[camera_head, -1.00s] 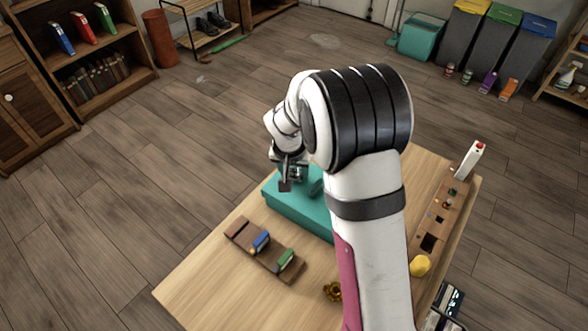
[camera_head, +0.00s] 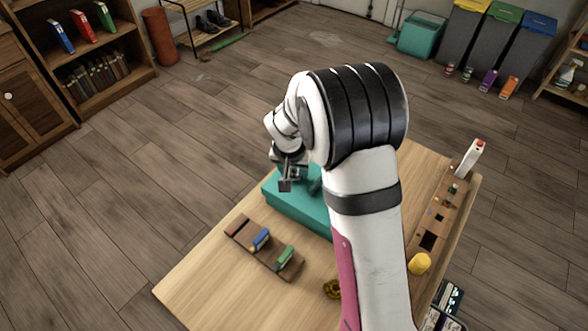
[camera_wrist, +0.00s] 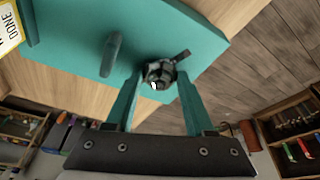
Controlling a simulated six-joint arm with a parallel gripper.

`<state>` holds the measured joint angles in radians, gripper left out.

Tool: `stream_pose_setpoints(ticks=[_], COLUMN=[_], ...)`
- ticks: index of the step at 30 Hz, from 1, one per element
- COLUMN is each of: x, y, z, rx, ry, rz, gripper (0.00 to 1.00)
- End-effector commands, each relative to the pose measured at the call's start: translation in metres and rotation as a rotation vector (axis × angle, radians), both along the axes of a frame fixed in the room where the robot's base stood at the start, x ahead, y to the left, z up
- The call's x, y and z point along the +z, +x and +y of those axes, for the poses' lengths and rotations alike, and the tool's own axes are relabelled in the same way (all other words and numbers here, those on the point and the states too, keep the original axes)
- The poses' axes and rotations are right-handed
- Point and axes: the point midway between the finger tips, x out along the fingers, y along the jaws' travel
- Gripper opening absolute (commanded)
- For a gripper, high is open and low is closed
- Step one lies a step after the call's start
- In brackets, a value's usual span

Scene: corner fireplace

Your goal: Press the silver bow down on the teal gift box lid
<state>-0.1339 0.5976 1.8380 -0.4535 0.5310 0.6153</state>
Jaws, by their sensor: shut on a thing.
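The teal gift box (camera_head: 298,210) sits on the wooden table, partly hidden behind my arm. My gripper (camera_head: 287,180) is over the lid's left part in the head view. In the wrist view, the silver bow (camera_wrist: 159,72) is between the fingertips, and my gripper is shut on it. The bow looks dark grey and shiny, close over the lid near its edge. I cannot tell whether it touches the lid.
A wooden rack (camera_head: 265,250) with blue and green pieces lies in front of the box. A long wooden block with holes (camera_head: 440,225) and a yellow object (camera_head: 419,263) are at the right. A small golden object (camera_head: 332,289) is near my arm. The table's front left is clear.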

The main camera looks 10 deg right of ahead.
Motion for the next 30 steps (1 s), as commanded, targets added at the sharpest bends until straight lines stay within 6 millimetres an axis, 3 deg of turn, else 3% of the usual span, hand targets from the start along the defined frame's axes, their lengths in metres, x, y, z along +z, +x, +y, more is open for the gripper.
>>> stream_pose_setpoints(ticks=[3, 4, 9, 20, 23, 30], x=[-0.001, -0.001, -0.001, 0.005, 0.020, 0.086], y=[0.000, 0.000, 0.000, -0.001, -0.005, -0.024], z=[0.000, 0.000, 0.000, 0.000, 0.002, 0.010], rx=[0.000, 0.000, 0.000, -0.001, -0.001, 0.001], ry=[0.000, 0.000, -0.001, 0.000, 0.000, 0.001], rz=[0.002, 0.002, 0.001, 0.000, -0.003, -0.006], gripper=[0.23, 0.58, 0.88, 0.89, 0.89, 0.89])
